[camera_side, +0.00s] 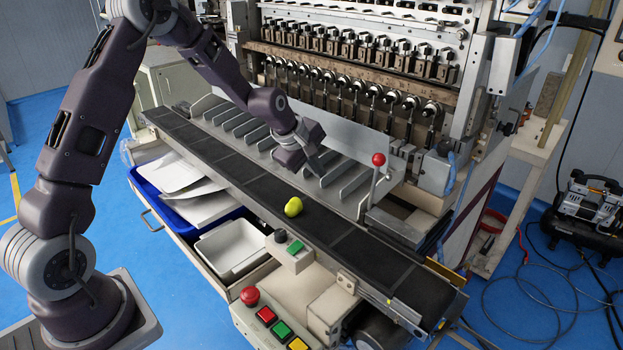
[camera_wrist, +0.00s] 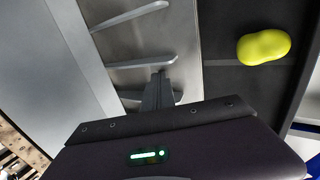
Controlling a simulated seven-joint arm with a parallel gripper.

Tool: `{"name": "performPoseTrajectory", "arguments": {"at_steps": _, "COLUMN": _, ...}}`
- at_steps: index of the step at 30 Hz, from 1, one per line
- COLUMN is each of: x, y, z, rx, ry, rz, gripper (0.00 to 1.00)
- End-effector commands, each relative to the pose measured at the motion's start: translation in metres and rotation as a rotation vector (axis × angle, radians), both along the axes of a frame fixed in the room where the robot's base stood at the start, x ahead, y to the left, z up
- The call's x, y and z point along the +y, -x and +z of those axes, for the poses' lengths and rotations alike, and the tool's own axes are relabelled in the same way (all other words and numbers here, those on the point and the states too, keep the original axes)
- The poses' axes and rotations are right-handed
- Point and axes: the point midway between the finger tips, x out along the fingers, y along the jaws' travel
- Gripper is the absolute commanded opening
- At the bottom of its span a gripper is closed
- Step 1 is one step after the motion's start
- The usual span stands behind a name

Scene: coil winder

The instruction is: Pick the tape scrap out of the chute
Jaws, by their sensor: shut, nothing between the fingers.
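A yellow-green lump (camera_side: 293,207), perhaps the tape scrap, lies on the black conveyor belt (camera_side: 345,240) below the metal chute. It also shows at the upper right of the wrist view (camera_wrist: 263,47), on the dark belt. The grey chute (camera_side: 338,183) has several slanted divider fins. I see no scrap in the lanes in view; part of the chute is hidden behind my arm. My gripper (camera_side: 317,172) is over the chute fins, up and to the right of the lump in the side view. In the wrist view its fingers (camera_wrist: 158,90) are together and empty, apart from the lump.
The coil winder (camera_side: 360,75) with its rows of spindles stands behind the chute. A red-knobbed lever (camera_side: 378,160) rises at the chute's right end. In front are a blue tray with papers (camera_side: 185,185), a white bin (camera_side: 232,250) and control buttons (camera_side: 281,330).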

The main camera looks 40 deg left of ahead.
Motion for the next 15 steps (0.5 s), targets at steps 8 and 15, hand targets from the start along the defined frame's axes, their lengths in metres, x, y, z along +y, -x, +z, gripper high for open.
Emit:
{"name": "performPoseTrajectory", "arguments": {"at_steps": 8, "x": 0.000, "y": 0.018, "z": -0.010, "rx": 0.024, "ry": 0.005, "rz": 0.002, "gripper": 0.00}}
{"name": "performPoseTrajectory", "arguments": {"at_steps": 15, "x": 0.001, "y": 0.031, "z": -0.011, "rx": 0.026, "ry": 0.005, "rz": 0.002, "gripper": 0.00}}
